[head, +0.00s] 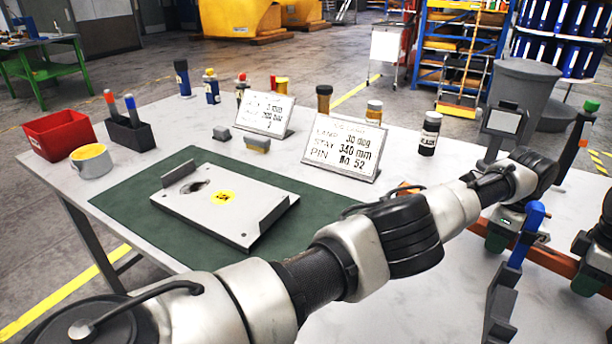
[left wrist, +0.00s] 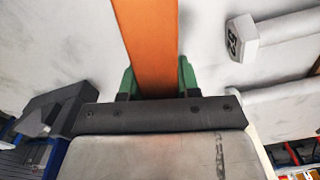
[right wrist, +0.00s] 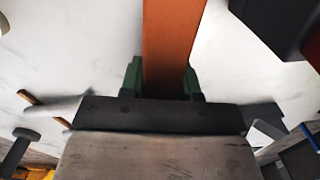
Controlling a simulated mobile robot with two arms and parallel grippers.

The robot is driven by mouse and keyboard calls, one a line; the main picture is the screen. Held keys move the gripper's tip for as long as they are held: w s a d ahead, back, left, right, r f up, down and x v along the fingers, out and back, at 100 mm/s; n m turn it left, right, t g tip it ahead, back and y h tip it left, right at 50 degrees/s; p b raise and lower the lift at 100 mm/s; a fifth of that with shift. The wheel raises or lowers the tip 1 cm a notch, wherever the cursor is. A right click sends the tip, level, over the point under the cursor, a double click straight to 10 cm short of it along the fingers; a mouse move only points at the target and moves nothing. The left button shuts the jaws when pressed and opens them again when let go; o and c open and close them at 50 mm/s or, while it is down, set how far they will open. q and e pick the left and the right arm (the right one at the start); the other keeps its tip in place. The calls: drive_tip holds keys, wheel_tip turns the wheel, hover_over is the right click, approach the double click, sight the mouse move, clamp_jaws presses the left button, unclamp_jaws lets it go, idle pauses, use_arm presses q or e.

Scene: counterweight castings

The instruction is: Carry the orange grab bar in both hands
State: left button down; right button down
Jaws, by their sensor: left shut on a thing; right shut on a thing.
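The orange grab bar (head: 552,259) shows at the right of the head view, partly hidden by my left arm. My left gripper (head: 503,234) is shut on it; in the left wrist view the bar (left wrist: 150,45) runs between the green fingers (left wrist: 157,82). My right gripper (head: 588,280), at the right edge of the head view, is shut on the bar further right. In the right wrist view the bar (right wrist: 170,45) also lies between green fingers (right wrist: 163,82). I cannot tell how high the bar is above the table.
The white table (head: 400,300) carries a green mat (head: 130,207) with a grey plate (head: 225,203). Two signs (head: 343,148) (head: 264,113), several small bottles, a red bin (head: 60,135) and a yellow-topped tin (head: 91,161) stand around it. A blue-topped upright (head: 527,233) is close to the left gripper.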

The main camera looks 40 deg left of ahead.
use_arm(q)
drive_tip(key=shift+f+b, duration=0.45)
drive_tip(key=shift+f, duration=0.15)
use_arm(e)
drive_tip(key=shift+f, duration=0.6)
use_arm(q)
drive_tip(key=c, duration=0.8)
unclamp_jaws()
drive_tip(key=shift+r, duration=0.2)
use_arm(e)
drive_tip(key=c, duration=0.8)
unclamp_jaws()
drive_tip(key=shift+s+r, duration=0.1)
drive_tip(key=shift+r, duration=0.1)
use_arm(q)
wheel_tip(320, 180, up, 7)
drive_tip(key=shift+r, duration=0.1)
use_arm(e)
drive_tip(key=shift+r, duration=0.2)
use_arm(q)
drive_tip(key=shift+r, duration=0.1)
use_arm(e)
wheel_tip(320, 180, up, 7)
